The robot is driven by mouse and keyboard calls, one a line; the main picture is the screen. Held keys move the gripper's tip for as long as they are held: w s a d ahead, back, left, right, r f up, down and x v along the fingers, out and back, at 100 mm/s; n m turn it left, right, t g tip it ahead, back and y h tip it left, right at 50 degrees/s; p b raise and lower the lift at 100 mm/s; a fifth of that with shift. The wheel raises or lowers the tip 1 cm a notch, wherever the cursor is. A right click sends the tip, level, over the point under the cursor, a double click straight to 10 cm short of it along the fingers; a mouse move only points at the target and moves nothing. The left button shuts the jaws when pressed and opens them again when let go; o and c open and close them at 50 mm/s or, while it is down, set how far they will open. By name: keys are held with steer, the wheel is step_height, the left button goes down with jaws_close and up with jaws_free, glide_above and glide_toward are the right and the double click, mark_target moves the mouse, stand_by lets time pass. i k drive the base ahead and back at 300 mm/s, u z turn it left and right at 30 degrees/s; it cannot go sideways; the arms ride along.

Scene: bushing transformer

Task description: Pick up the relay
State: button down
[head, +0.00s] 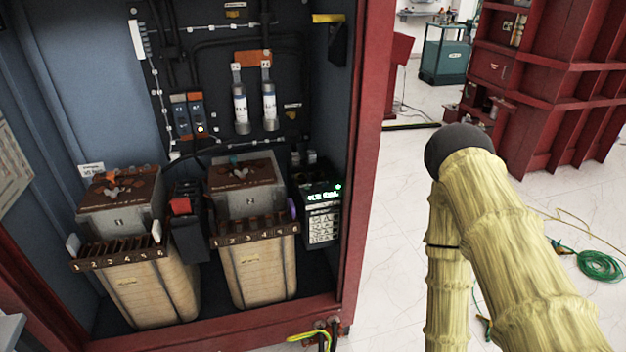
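I cannot tell for certain which part is the relay. One candidate is a black box with a green lit display and rows of light keys (321,213), low at the cabinet's right inner wall. Another is a pair of small blue and orange modules (188,116) mounted side by side on the back panel, with a small light glowing on the right one. My gripper is not in view. Only my arm shows, in a yellow sleeve at the right, outside the cabinet.
Two transformers (140,285) (258,268) with numbered terminal strips stand on the cabinet floor, a black device with a red part (187,228) between them. Two capped cylinders (240,105) (269,102) hang on the panel. The red cabinet frame (365,150) edges the opening. Green cable (600,266) lies on the floor.

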mark_target(295, 156)
steer(key=z, duration=0.25)
steer(key=k, duration=0.35)
steer(key=u, duration=1.45)
steer(key=i, duration=1)
steer(key=z, duration=0.45)
steer(key=i, duration=1.1)
steer(key=z, duration=0.45)
